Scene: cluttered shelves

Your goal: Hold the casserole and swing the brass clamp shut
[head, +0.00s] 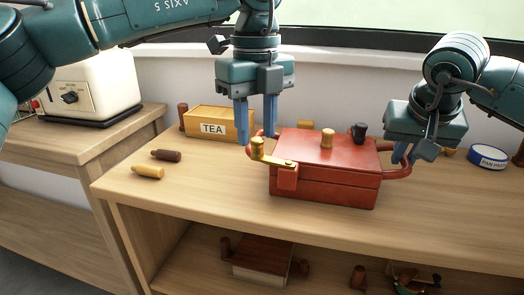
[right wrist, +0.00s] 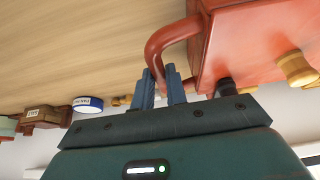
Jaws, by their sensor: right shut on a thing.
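The red casserole (head: 325,180) is a lidded box on the wooden shelf top, with a tan knob (head: 327,138) and a black knob (head: 358,132) on its lid. The brass clamp (head: 272,160) is at its front left corner, its arm reaching out left past the casserole, above a red block (head: 287,178). My left gripper (head: 256,140) points down with fingers apart and nothing visibly held; its left fingertip is close to the clamp's raised end. Contact is unclear. My right gripper (head: 402,158) is shut on the right handle (right wrist: 170,42) of the casserole.
A wooden TEA box (head: 215,123) stands behind left. Two small bottle-like items, dark (head: 166,155) and yellow (head: 148,172), lie at the left. A blue-and-white tin (head: 488,156) is at the right. A dark wooden lidded box (head: 262,255) sits on the lower shelf. The front left top is clear.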

